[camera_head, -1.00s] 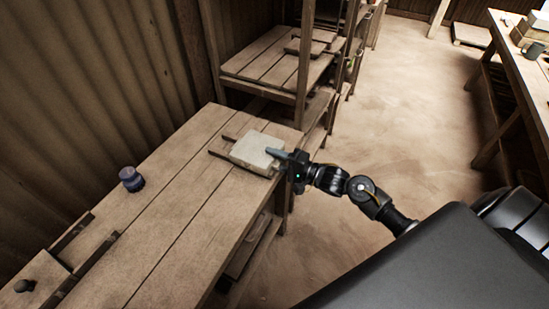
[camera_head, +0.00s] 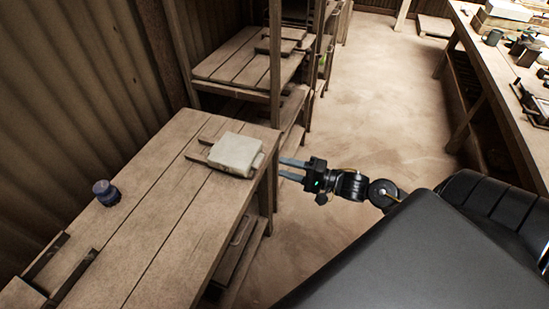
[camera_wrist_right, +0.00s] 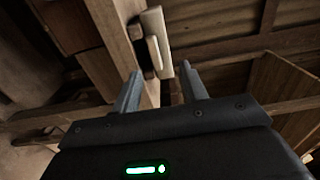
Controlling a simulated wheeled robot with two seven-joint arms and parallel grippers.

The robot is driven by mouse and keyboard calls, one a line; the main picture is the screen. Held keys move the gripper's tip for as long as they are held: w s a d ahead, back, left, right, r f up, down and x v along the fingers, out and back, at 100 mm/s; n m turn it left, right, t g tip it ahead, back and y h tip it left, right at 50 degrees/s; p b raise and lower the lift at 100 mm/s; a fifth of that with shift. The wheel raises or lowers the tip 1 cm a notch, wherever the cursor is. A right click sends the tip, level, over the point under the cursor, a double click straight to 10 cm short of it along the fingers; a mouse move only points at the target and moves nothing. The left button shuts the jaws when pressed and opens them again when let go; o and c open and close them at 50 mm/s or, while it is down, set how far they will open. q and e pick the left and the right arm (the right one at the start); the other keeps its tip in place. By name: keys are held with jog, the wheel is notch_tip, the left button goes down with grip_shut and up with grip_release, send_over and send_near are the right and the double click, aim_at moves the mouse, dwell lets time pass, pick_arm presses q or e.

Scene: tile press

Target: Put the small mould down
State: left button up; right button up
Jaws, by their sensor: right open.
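The small mould is a pale, whitish block (camera_head: 236,153) lying on dark wooden strips near the far right corner of the bench (camera_head: 165,215). It also shows in the right wrist view as a pale block (camera_wrist_right: 155,45) beyond the fingers. My right gripper (camera_head: 287,170) is open and empty, just to the right of the mould and apart from it, off the bench's edge. In the right wrist view its two fingers (camera_wrist_right: 158,90) are spread with nothing between them. My left gripper is not in view.
A small dark blue pot (camera_head: 106,193) stands on the bench at left. Dark rails (camera_head: 68,272) lie at its near left. A wooden shelf rack (camera_head: 240,65) stands behind. Another table (camera_head: 510,85) with several items is at right. The floor (camera_head: 385,110) between is clear.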

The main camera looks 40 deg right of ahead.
jog(key=shift+s+d, duration=0.2)
jog(key=shift+s, duration=0.15)
jog(key=s+d+f+n+g+h, duration=0.1)
jog(key=s+f+g+h, duration=0.2)
jog(key=f, duration=0.9)
jog(key=s+d+f+n+g+h, duration=0.1)
jog(key=s+f+n+h, duration=0.2)
jog(key=f, duration=0.9)
jog(key=s+d+f+g+h, duration=0.1)
jog(key=s+d+f+h, duration=0.3)
jog(key=f, duration=0.8)
jog(key=s+a+f+n+g, duration=0.3)
jog(key=s+a+f, duration=0.1)
jog(key=s, duration=0.5)
jog(key=s+a+f+n+g, duration=0.3)
jog(key=s+f, duration=0.3)
jog(key=s, duration=0.3)
jog(key=s+a+f+n+g, duration=0.2)
jog(key=s+a+f, duration=0.3)
jog(key=s, duration=0.5)
jog(key=shift+f+n+g, duration=0.4)
jog(key=shift+f+n, duration=0.2)
jog(key=shift+n, duration=0.2)
jog(key=shift+a, duration=0.1)
